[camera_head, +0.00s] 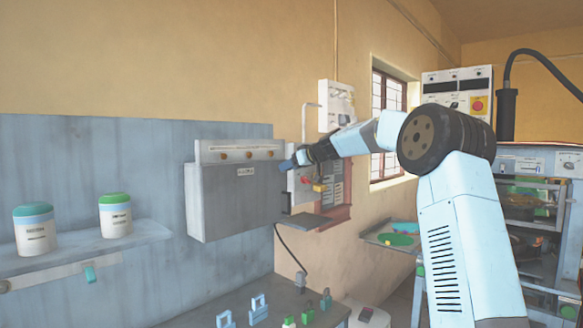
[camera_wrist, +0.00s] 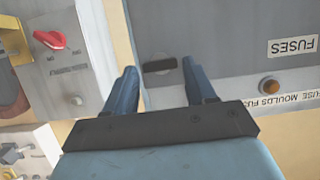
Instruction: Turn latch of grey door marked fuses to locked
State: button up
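The grey door (camera_head: 235,205) with its FUSES label is the front of a box on the blue-grey wall panel. In the wrist view the door (camera_wrist: 225,30) appears upside down, with the FUSES label (camera_wrist: 292,46) at right. The latch (camera_wrist: 160,65) is a short dark bar, lying nearly level in that picture near the door's edge. My gripper (camera_head: 288,163) is at the door's upper right corner; the latch cannot be made out in the head view. In the wrist view my gripper (camera_wrist: 159,72) is open, its fingers apart on either side of the latch, with gaps showing.
An amber lamp (camera_wrist: 269,86) sits on the strip beside the door. A grey switch box with a red knob (camera_wrist: 49,39) and a yellow part stands close beside it. A shelf (camera_head: 95,243) with two jars is at left. Padlocks lie on the bench (camera_head: 205,310) below.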

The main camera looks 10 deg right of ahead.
jog(key=c, duration=0.8)
jog(key=m+y, duration=0.2)
jog(key=m, duration=0.2)
jog(key=d+f+m+g+y, duration=0.1)
jog(key=m+y, duration=0.2)
jog(key=m, duration=0.2)
jog(key=w+m+y, duration=0.1)
jog(key=m+y, duration=0.1)
jog(key=m, duration=0.2)
jog(key=shift+d+f+g, duration=0.3)
jog(key=shift+f, duration=0.05)
jog(key=shift+f+m, duration=0.1)
jog(key=shift+m, duration=0.3)
dwell(0.4)
jog(key=o, duration=0.9)
jog(key=shift+w, duration=0.1)
jog(key=shift+o, duration=0.9)
jog(key=shift+a, duration=0.1)
